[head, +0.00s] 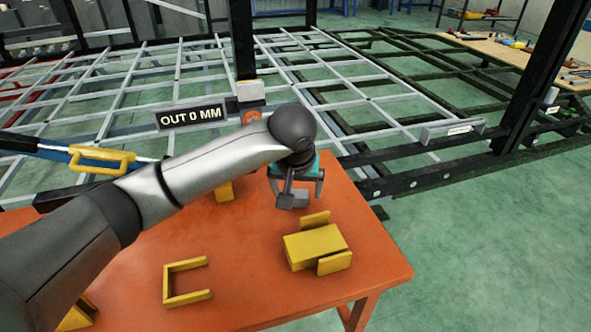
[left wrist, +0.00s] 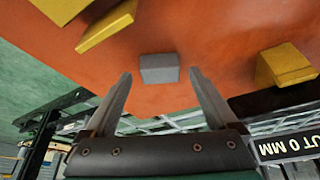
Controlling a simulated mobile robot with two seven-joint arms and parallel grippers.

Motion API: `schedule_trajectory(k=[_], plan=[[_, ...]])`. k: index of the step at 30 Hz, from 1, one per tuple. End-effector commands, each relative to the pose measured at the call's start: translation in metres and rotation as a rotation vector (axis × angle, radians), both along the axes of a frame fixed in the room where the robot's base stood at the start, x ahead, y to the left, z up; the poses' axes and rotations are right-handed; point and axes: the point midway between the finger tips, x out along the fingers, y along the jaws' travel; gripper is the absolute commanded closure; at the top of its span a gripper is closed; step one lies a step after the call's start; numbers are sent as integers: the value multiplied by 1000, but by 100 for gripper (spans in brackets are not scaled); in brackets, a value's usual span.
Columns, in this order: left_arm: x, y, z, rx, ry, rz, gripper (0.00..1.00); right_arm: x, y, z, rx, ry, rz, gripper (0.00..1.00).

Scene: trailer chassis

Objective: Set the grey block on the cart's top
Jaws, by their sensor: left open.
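The small grey block (head: 293,200) is at the far part of the orange tabletop (head: 240,250), just below my left gripper (head: 300,190). In the left wrist view the grey block (left wrist: 160,69) shows against the orange surface, centred between the two fingers and a little beyond their tips. The left gripper (left wrist: 160,85) is open, with a gap on each side of the block. No finger visibly touches it. The orange top, with legs below, is the only cart-like top in view; whether it is the named cart I cannot tell. My right gripper is not in view.
A yellow block with upright side plates (head: 315,243) stands near the gripper. A yellow U-shaped frame (head: 187,299) lies nearer. Another yellow block (head: 224,191) is left of the gripper. The metal chassis frame (head: 375,187) and a black post (head: 242,50) border the far edge.

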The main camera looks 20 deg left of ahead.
Motion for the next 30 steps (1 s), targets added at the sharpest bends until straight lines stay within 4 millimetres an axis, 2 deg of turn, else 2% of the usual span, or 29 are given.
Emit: schedule_trajectory(k=[6, 15, 18, 23, 30], plan=[[-12, -2, 37, 0, -5, -1, 8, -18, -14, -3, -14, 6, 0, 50], [-31, -6, 81, 3, -2, 0, 8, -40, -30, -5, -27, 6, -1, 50], [-37, -7, 94, 2, -3, -1, 8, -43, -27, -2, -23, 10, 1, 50], [-41, -8, 103, 1, -2, 0, 8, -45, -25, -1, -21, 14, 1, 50], [-42, -8, 104, 2, 0, 1, 8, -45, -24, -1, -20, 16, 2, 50]])
